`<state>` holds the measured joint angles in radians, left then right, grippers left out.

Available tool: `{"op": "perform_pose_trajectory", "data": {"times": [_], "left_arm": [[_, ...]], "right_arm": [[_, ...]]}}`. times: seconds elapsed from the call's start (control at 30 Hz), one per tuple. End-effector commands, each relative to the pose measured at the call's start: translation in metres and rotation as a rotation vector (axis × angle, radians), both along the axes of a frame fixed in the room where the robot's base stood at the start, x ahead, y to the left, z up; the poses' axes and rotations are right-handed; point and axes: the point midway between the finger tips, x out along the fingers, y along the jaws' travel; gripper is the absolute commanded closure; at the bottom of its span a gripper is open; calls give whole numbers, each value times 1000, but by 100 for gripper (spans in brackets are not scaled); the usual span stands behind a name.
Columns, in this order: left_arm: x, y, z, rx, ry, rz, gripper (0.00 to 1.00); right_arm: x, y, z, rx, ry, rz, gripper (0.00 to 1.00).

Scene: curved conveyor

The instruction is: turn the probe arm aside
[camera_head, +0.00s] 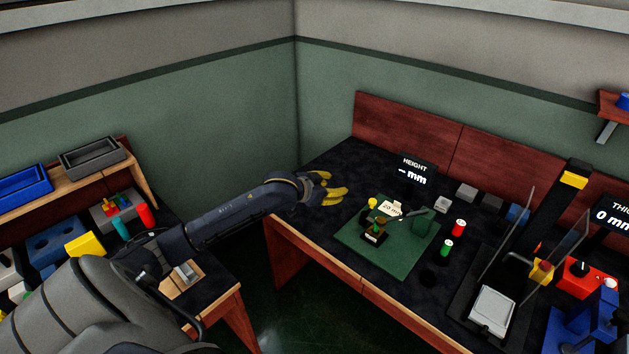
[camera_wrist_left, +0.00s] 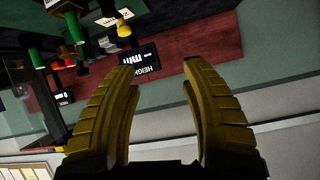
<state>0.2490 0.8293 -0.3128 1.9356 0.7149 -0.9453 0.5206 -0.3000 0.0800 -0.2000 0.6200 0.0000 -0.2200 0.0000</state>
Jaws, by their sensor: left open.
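The measuring stand sits on a green mat (camera_head: 350,238) on the dark bench. My right gripper is not in view.
A HEIGHT display (camera_head: 413,170) stands behind the mat. Red (camera_head: 459,228) and green (camera_head: 446,247) cylinders stand to its right, with several grey blocks behind. Clear upright panels (camera_head: 507,247) stand farther right. The bench between my left gripper and the mat looks clear.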

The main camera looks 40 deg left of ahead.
Motion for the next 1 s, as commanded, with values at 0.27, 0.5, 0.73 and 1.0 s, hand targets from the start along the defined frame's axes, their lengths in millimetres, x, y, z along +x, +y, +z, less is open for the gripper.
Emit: {"op": "perform_pose_trajectory", "data": {"times": [0.27,0.5,0.73,1.0], "left_arm": [[8,32,-3,45,18,36,54],[11,46,-4,65,28,50,54],[12,50,-4,71,30,53,54],[12,49,-4,71,30,53,54]], "right_arm": [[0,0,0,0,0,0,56],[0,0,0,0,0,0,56],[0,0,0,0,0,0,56],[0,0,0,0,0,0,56]]}}
